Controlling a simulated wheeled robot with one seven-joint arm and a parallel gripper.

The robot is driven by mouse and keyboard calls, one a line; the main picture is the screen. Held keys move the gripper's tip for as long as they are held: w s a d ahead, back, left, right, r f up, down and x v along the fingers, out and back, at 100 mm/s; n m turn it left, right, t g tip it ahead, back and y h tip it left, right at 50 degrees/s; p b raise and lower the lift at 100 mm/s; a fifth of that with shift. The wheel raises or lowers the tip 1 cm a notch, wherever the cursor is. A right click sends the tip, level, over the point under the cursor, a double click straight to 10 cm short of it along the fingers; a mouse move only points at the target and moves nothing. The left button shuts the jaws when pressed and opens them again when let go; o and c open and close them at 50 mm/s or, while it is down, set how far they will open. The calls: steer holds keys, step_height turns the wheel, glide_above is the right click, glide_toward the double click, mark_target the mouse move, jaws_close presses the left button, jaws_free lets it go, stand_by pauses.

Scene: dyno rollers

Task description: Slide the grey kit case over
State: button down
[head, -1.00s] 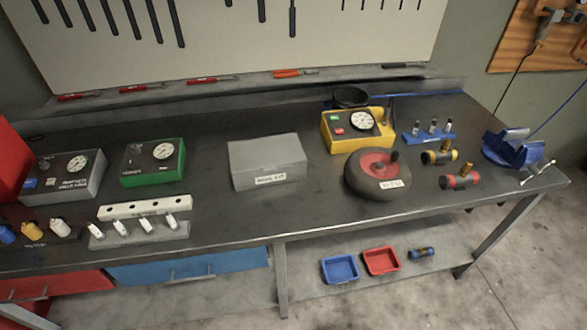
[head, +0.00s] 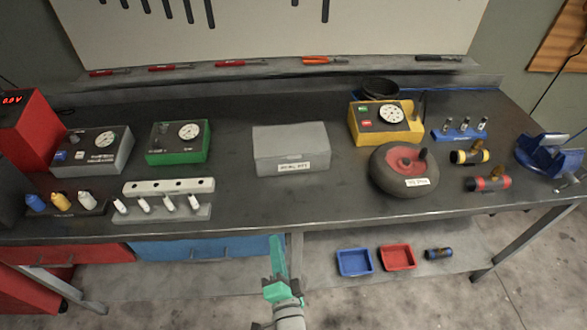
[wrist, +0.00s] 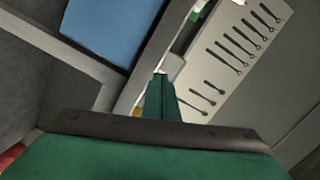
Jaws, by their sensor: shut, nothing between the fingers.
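The grey kit case (head: 290,148) is a closed box with a white label on its front. It sits flat on the dark workbench top (head: 300,202), between the green gauge box and the yellow gauge box. My gripper (head: 276,246) is green and shows at the bottom centre of the head view, in front of the bench's front edge and apart from the case. It is shut and empty. In the wrist view my gripper (wrist: 160,82) also shows its fingers together.
The green gauge box (head: 179,142) stands left of the case. The yellow gauge box (head: 385,123) and a black and red wheel (head: 405,170) stand right. A rack of white plugs (head: 163,207) is at front left. The bench is bare directly before and behind the case.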

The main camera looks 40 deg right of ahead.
steer(key=w+d+r+m, duration=0.1)
steer(key=d+r+m, duration=0.1)
steer(key=d, duration=0.1)
steer(key=w+d+r+m+h, duration=0.1)
steer(key=d+r+m, duration=0.1)
steer(key=d, duration=0.1)
steer(key=w+d+r+m+h, duration=0.1)
steer(key=w+d+r, duration=0.1)
steer(key=d, duration=0.1)
steer(key=shift+w+d+m+g, duration=0.1)
steer(key=shift+d+m+g, duration=0.2)
steer(key=shift+m, duration=0.1)
glide_toward(291, 150)
steer(key=w+d+f, duration=0.1)
steer(key=w, duration=0.1)
steer(key=w+d+f, duration=0.1)
steer(key=shift+w+d+f, duration=0.15)
steer(key=shift+w+d, duration=0.05)
steer(key=shift+w, duration=0.15)
